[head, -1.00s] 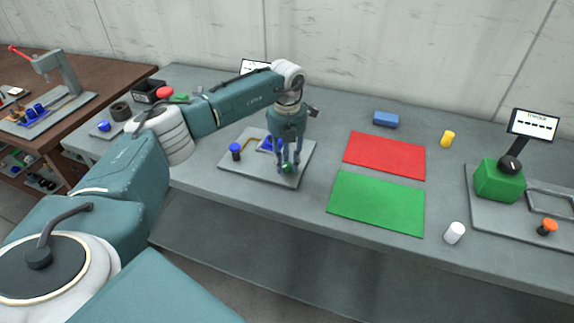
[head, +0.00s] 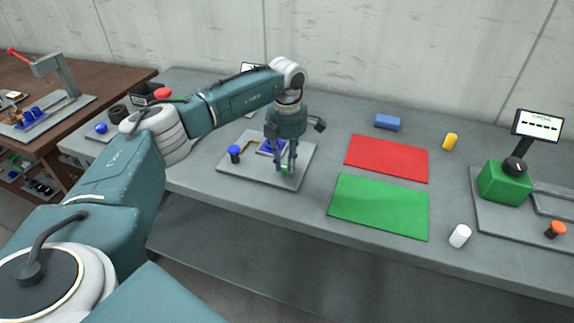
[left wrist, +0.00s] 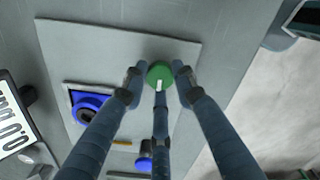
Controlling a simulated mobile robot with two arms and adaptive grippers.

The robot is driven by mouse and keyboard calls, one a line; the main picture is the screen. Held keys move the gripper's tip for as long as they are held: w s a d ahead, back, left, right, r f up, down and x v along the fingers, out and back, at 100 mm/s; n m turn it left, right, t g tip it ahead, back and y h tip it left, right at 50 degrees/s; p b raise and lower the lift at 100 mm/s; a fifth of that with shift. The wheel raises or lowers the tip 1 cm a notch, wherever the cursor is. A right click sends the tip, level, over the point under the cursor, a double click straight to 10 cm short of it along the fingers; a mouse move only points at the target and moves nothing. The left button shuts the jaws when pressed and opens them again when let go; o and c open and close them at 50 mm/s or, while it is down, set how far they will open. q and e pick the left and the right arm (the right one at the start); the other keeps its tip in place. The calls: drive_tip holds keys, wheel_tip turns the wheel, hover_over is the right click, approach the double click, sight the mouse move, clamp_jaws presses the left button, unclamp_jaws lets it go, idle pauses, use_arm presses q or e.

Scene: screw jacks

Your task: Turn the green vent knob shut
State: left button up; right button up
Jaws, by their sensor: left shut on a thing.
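The green vent knob (left wrist: 160,73) is round with a white mark and sits on a light grey plate (left wrist: 110,38). In the head view it shows only as a bit of green (head: 285,170) low between my fingers. My left gripper (head: 287,168) points down over the plate and is shut on the knob. In the left wrist view two fingers of my left gripper (left wrist: 159,78) flank the knob and a third lies below it. My right gripper is not in view.
The same plate bears a blue-capped post (head: 234,152) and a blue round part in a square frame (left wrist: 88,107). A green mat (head: 380,206) and a red mat (head: 387,158) lie to the right. A white cylinder (head: 460,236) stands near the front edge.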

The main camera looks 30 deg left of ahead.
use_arm(q)
drive_tip(key=shift+w+r+m, duration=0.1)
drive_tip(key=shift+m, duration=0.2)
idle(0.4)
drive_tip(key=o, duration=1.2)
drive_tip(key=shift+c, duration=0.2)
wheel_tip(320, 180, up, 12)
